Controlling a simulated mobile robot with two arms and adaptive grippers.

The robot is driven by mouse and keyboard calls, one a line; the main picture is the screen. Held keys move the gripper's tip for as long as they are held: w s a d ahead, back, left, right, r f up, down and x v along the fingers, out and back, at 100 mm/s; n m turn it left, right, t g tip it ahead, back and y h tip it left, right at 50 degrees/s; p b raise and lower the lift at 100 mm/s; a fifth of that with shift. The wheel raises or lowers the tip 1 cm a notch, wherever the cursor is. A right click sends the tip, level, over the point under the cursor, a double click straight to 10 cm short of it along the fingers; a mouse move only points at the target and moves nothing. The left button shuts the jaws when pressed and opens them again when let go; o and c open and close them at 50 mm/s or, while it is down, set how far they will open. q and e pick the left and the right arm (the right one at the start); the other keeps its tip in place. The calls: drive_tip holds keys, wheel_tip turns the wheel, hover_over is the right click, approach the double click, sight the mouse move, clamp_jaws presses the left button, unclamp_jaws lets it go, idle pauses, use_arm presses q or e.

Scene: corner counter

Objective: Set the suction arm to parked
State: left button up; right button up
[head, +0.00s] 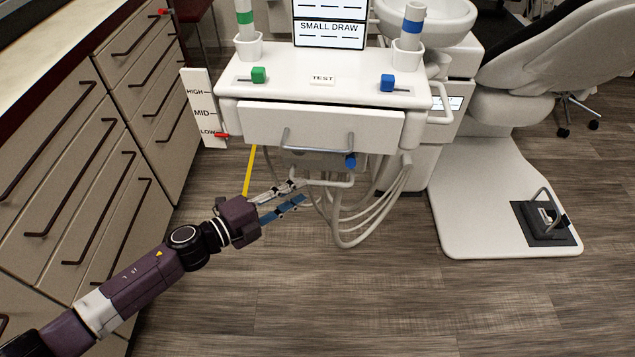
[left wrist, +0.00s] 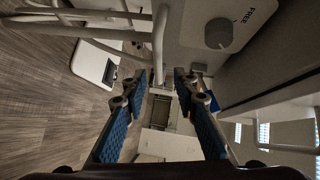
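A white bent bar (head: 332,183), which seems to be the suction arm, sticks out below the drawer of the white dental unit, with a blue knob (head: 350,161) close above it. My left gripper (head: 298,192) is open at the bar's left end. In the left wrist view a white bar (left wrist: 159,45) runs down between the open blue-padded fingers (left wrist: 155,85). I cannot tell whether they touch it. A round grey knob (left wrist: 219,33) beside the word FREE shows there at the upper right. My right gripper is not in view.
White hoses (head: 350,238) hang in loops just right of my left gripper. The drawer (head: 320,122) with its metal handle is above. Cabinets (head: 75,170) line the left side. A foot pedal (head: 545,222) sits on the white base at the right. The front floor is clear.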

sight(317, 184)
use_arm(q)
drive_tip(key=shift+w+d+f+g, duration=0.15)
drive_tip(key=shift+w+d+g, duration=0.1)
drive_tip(key=shift+d+g, duration=0.1)
drive_tip(key=x, duration=0.5)
drive_tip(key=shift+w+d+b, duration=0.15)
drive_tip(key=shift+b, duration=0.15)
drive_tip(key=shift+w+d+f, duration=0.1)
drive_tip(key=shift+w+d, duration=0.35)
drive_tip(key=shift+d, duration=0.1)
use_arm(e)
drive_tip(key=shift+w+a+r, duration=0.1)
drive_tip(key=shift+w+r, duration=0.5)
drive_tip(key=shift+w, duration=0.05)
use_arm(q)
drive_tip(key=shift+c, duration=0.5)
clamp_jaws()
